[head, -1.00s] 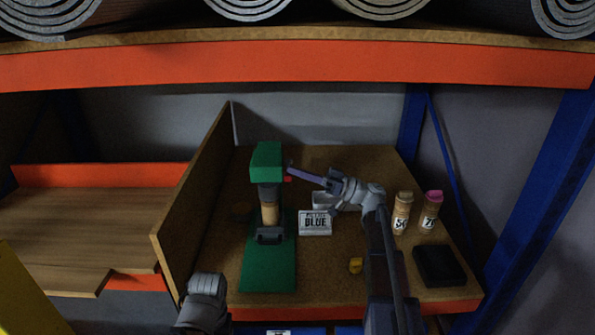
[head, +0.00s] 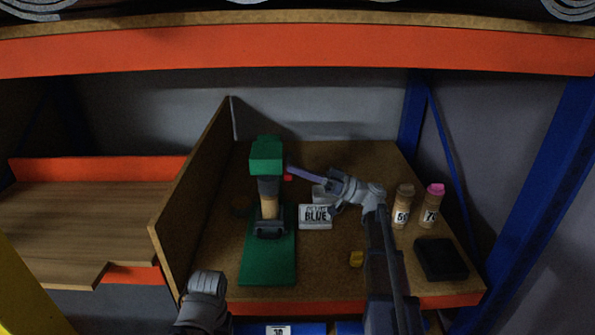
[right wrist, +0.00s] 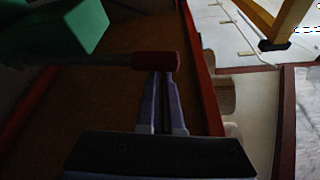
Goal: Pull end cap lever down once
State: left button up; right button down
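The green end cap press (head: 267,160) stands on its green base (head: 268,265) on the shelf board, with a tan roll upright in it. Its lever ends in a red knob (head: 288,177), which sticks out to the right of the press head. In the right wrist view the red knob (right wrist: 155,62) lies across the fingertips. My right gripper (head: 290,170) is at the knob with its fingers together; whether they touch it is hard to tell. Of my left arm only a grey joint shows at the bottom of the head view; its fingers do not show.
A wooden divider (head: 190,200) stands to the left.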

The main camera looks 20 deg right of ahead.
pick_arm(q)
notch_tip(320, 180, up, 5)
jog(key=d+p, duration=0.1)
jog(key=p, duration=0.4)
pick_arm(e)
notch_tip(320, 180, up, 5)
pick_arm(q)
jog(key=shift+s+f+b, duration=0.1)
jog(key=shift+f+b, duration=2)
jog(key=shift+f, duration=0.05)
pick_arm(e)
jog(key=w+v, duration=0.1)
jog(key=v, duration=0.9)
jog(key=shift+d+f, duration=0.15)
jog(key=shift+f, duration=0.3)
jog(key=shift+s, duration=0.1)
